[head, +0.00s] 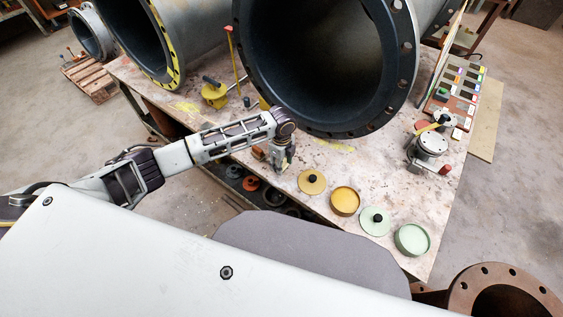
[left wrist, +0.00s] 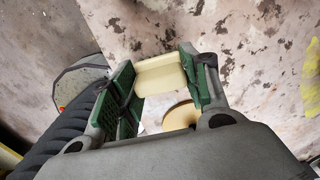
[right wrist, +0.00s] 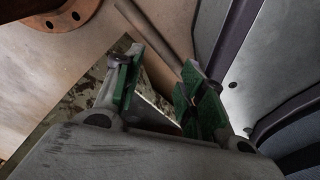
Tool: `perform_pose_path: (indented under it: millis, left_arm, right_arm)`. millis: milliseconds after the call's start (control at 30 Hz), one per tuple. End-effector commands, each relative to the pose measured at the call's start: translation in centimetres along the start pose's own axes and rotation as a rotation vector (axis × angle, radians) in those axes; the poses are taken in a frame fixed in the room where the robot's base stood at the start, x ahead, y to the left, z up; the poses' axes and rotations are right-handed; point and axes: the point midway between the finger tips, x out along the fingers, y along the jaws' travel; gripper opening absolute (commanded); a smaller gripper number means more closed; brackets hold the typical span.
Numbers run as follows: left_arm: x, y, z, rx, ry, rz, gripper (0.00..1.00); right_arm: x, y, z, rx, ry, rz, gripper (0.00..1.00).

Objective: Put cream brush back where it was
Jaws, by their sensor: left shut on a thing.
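The cream brush (left wrist: 160,74) shows in the left wrist view as a smooth cream block, with the rest of it hidden by the gripper. My left gripper (left wrist: 158,84) is shut on it, with a green-padded finger at each side. In the head view my left gripper (head: 280,166) points down low over the table, left of the tan lid; the brush cannot be made out clearly there. My right gripper (right wrist: 160,78) is open and empty, off to the side of the table.
A tan lid (head: 312,182), a yellow tin (head: 345,201), a pale green lid (head: 375,221) and a green tin (head: 412,240) line the table's near edge. Large pipes, the middle one dark-lined (head: 328,65), stand behind. A yellow tool (head: 214,93) and a metal device (head: 430,145) flank the area.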

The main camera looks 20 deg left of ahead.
Motion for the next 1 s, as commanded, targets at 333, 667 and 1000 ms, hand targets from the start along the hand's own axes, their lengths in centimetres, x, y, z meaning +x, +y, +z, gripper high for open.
perform_pose_path:
  millis: [333,667,1000]
  left_arm:
    - [0.1,0.0,0.0,0.000,0.000,0.000,0.68]
    - [-0.3,0.0,0.0,0.000,0.000,0.000,0.68]
    - [-3.8,-0.1,0.0,0.002,0.000,-0.003,0.68]
  right_arm:
    - [0.1,0.2,-0.5,0.000,0.005,0.002,0.40]
    - [0.1,0.0,-0.1,0.000,0.001,0.000,0.40]
    - [-0.3,-0.1,1.4,-0.001,-0.013,-0.001,0.40]
